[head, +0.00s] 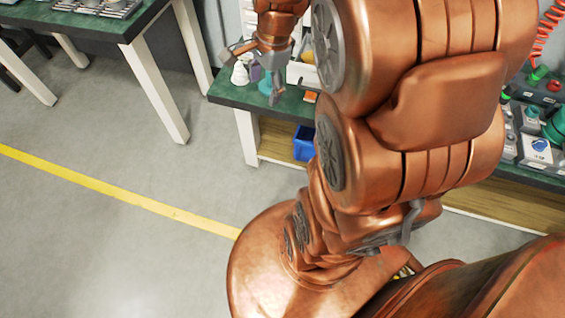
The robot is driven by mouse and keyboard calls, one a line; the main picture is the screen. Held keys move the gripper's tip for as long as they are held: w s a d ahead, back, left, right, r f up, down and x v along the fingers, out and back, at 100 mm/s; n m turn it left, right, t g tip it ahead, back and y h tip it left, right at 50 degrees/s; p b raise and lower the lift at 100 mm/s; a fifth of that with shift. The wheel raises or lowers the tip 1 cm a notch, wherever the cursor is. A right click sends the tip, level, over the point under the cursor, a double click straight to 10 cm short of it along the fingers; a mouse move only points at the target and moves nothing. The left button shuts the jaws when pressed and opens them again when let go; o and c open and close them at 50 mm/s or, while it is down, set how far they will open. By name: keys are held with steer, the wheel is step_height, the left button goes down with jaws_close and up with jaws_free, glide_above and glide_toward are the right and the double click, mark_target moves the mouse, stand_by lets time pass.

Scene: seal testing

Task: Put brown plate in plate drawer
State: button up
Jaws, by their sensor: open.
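My gripper (256,66) is at the top middle of the head view, over the left end of a green-topped workbench (236,92). Its grey fingers are spread apart, and I see nothing held between them. I cannot make out a brown plate in this view. I cannot pick out the plate drawer either. My large copper arm hides much of the bench top and its front.
Small white and teal items stand near my gripper. A blue bin (303,143) sits under the bench. Equipment with buttons (537,150) is at the right. Another green table (100,25) is upper left. The grey floor with a yellow line (120,191) is clear.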

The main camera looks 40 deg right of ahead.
steer(key=s+a+n+g, duration=0.1)
steer(key=s+a+n, duration=0.2)
steer(key=s+n, duration=0.3)
steer(key=s+a+n+g+h, duration=0.1)
steer(key=s+a+n, duration=0.2)
steer(key=s+n, duration=0.3)
steer(key=s+a+n+g, duration=0.1)
steer(key=s+a+n, duration=0.2)
steer(key=s+n, duration=0.3)
steer(key=shift+s+a+r+g+h, duration=0.2)
steer(key=shift+s+a+g+h, duration=0.1)
steer(key=shift+s+a, duration=0.15)
